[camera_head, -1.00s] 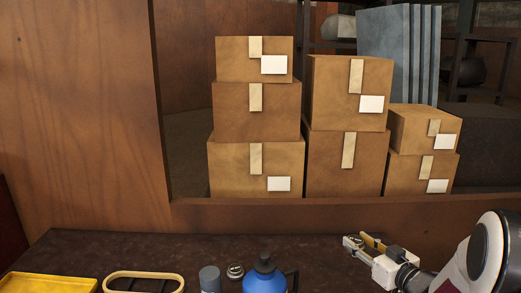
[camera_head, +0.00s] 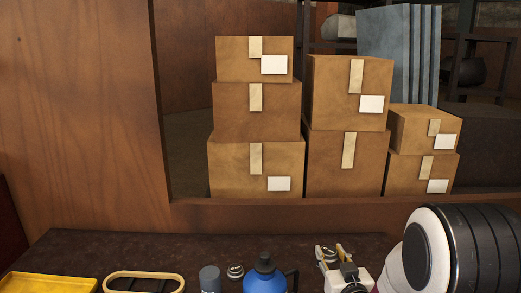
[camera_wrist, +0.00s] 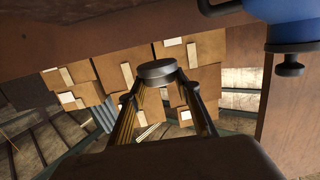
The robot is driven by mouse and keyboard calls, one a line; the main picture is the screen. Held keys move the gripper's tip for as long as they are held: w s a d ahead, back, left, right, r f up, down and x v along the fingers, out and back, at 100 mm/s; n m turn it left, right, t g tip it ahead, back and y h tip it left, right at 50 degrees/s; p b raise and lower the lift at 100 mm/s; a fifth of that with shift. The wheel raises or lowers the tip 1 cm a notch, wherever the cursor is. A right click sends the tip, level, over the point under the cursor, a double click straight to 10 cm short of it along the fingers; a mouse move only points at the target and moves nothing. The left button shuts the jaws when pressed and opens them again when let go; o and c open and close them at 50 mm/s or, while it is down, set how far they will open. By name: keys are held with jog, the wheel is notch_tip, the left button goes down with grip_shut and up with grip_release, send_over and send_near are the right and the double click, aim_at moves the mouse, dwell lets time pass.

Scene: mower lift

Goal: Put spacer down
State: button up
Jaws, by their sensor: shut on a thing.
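The spacer (camera_wrist: 157,70) looks like a small grey round disc in the wrist view. My gripper (camera_wrist: 159,84) is shut on it, with the disc held between the two fingertips. In the head view my gripper (camera_head: 332,254) is at the lower right over the dark bench, to the right of the blue bottle. The spacer (camera_head: 326,253) shows small and partly covered at the fingers there. I cannot tell whether it touches the bench.
On the dark bench (camera_head: 130,243) stand a blue bottle (camera_head: 264,278), a grey cylinder (camera_head: 210,278) and a small round metal part (camera_head: 235,271). A yellow oval frame (camera_head: 143,275) and yellow tray (camera_head: 50,287) lie left. Cardboard boxes (camera_head: 255,165) are stacked behind.

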jog(key=shift+s+a+f+m+h, duration=0.2)
jog(key=shift+s+a+f+h, duration=0.1)
jog(key=shift+s+a, duration=0.25)
jog(key=shift+s+a+f+m+h, duration=0.2)
jog(key=shift+s+a+f+h, duration=0.1)
jog(key=shift+s, duration=0.4)
jog(key=shift+w, duration=0.1)
dwell(0.6)
jog(key=shift+w+d+r+n+y, duration=0.3)
jog(key=shift+w+d+r+y, duration=0.15)
jog(key=shift+w+d, duration=0.35)
jog(key=shift+w+d+r+n+y, duration=0.25)
jog(key=shift+w+d+r+y, duration=0.1)
jog(key=shift+w+d, duration=0.25)
jog(key=shift+w+d+r+n+y, duration=0.3)
jog(key=shift+w+d, duration=0.15)
jog(key=shift+w, duration=0.1)
jog(key=d+n+g+y, duration=0.1)
jog(key=d+n+y, duration=0.25)
jog(key=d, duration=0.55)
jog(key=s+d+f+n+g+y, duration=0.2)
jog(key=s+d+f, duration=0.2)
jog(key=s+d, duration=0.3)
jog(key=s+d+f+n+g+y, duration=0.1)
jog(key=s+d+f+y, duration=0.2)
jog(key=s+d, duration=0.5)
jog(key=shift+f+n+g+y, duration=0.35)
jog(key=shift+f+n+g, duration=0.05)
jog(key=shift+f, duration=0.35)
